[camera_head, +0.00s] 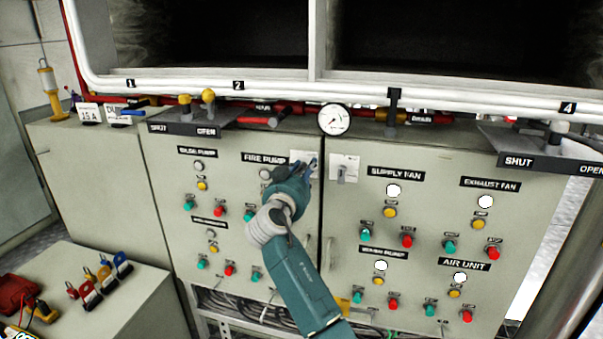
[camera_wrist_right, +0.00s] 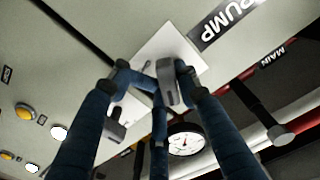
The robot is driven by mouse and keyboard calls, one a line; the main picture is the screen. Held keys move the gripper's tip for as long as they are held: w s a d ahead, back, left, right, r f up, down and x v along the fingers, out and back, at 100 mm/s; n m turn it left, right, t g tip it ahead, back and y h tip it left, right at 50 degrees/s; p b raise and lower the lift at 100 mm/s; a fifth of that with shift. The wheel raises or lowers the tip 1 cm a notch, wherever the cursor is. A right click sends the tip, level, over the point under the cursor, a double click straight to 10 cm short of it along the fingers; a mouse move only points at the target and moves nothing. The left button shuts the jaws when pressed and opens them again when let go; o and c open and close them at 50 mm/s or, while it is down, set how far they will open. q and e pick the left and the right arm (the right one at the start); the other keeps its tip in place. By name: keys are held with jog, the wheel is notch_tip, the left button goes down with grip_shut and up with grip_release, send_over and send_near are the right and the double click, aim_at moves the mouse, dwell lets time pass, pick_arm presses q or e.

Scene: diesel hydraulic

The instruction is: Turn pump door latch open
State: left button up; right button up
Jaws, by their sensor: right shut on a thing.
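The pump door latch is a small grey handle on a pale plate (camera_head: 302,156) at the upper right corner of the left cabinet door, beside the FIRE PUMP label (camera_head: 265,159). My right gripper (camera_head: 305,170) reaches up from below and covers most of the latch in the head view. In the right wrist view the grey latch handle (camera_wrist_right: 168,84) is between the blue fingers of my right gripper (camera_wrist_right: 155,78), which are closed around it. The handle's exact angle is hard to tell. My left gripper is not in view.
A second latch (camera_head: 343,172) is on the right door, close beside the gripper. A pressure gauge (camera_head: 334,119) and red pipes with valves run above the cabinet. Buttons and lamps cover both doors. A low box (camera_head: 140,300) with padlocks stands at the lower left.

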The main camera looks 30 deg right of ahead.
jog(key=m, duration=0.3)
jog(key=a+m, duration=0.1)
jog(key=m, duration=0.1)
jog(key=shift+w, duration=0.3)
jog(key=m, duration=0.5)
jog(key=shift+w+a+r, duration=0.1)
jog(key=shift+a+r, duration=0.05)
jog(key=shift+r, duration=0.05)
jog(key=o, duration=1.4)
jog(key=shift+a+r, duration=0.1)
jog(key=shift+a, duration=0.15)
jog(key=shift+d+f, duration=0.1)
jog(key=shift+f, duration=0.1)
jog(key=shift+d+r, duration=0.15)
jog(key=shift+r, duration=0.3)
jog(key=r, duration=0.9)
jog(key=shift+a+r, duration=0.1)
jog(key=shift+a, duration=0.1)
